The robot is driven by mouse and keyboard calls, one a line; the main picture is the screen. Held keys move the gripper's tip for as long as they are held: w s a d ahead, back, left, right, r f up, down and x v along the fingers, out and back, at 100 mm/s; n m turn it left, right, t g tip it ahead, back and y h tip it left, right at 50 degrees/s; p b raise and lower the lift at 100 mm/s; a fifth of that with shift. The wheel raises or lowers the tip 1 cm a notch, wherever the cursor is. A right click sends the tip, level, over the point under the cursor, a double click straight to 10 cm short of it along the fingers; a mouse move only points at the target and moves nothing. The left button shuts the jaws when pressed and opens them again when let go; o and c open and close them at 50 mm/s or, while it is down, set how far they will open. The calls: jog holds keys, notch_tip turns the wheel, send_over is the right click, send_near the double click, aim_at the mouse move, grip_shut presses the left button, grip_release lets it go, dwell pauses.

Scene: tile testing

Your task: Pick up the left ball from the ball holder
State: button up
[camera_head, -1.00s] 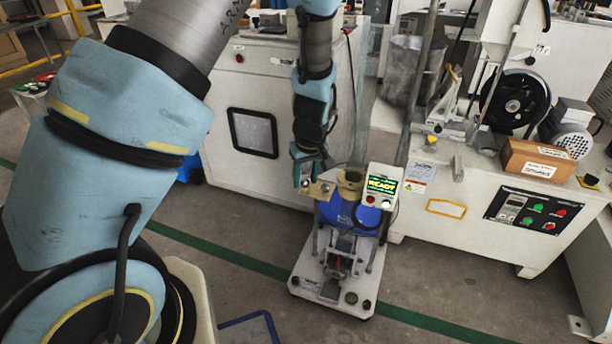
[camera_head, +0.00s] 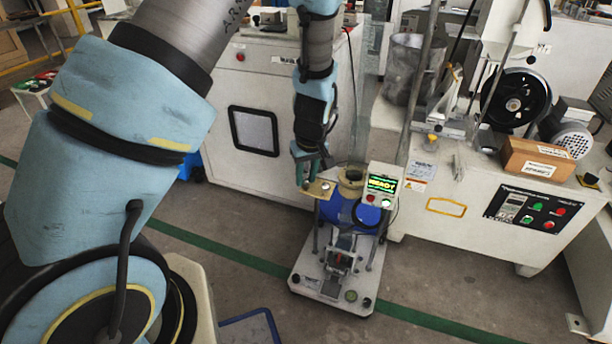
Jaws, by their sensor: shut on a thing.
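The ball holder (camera_head: 319,193) is a small tan plate at the left top of the white test machine (camera_head: 340,240). A small shiny ball (camera_head: 326,186) sits on its right part. My gripper (camera_head: 305,183) reaches down from above with its teal fingers at the holder's left end. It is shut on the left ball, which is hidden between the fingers. I cannot tell whether that ball is clear of the holder.
A green-lit READY display (camera_head: 382,184) stands right of the holder, near a tan round part (camera_head: 350,181). A large white cabinet (camera_head: 240,100) stands behind. A bench with a control panel (camera_head: 525,209) is at the right. The floor in front is mostly open.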

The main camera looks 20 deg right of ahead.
jog(key=shift+r+p, duration=1.75)
jog(key=shift+r, duration=0.05)
grip_shut()
jog(key=r+p, duration=0.2)
jog(key=r, duration=0.1)
jog(key=s+r+p, duration=0.1)
jog(key=r+p, duration=0.1)
jog(key=p, duration=0.1)
jog(key=shift+s+r+p, duration=0.1)
jog(key=shift+r+p, duration=0.2)
jog(key=shift+r, duration=0.1)
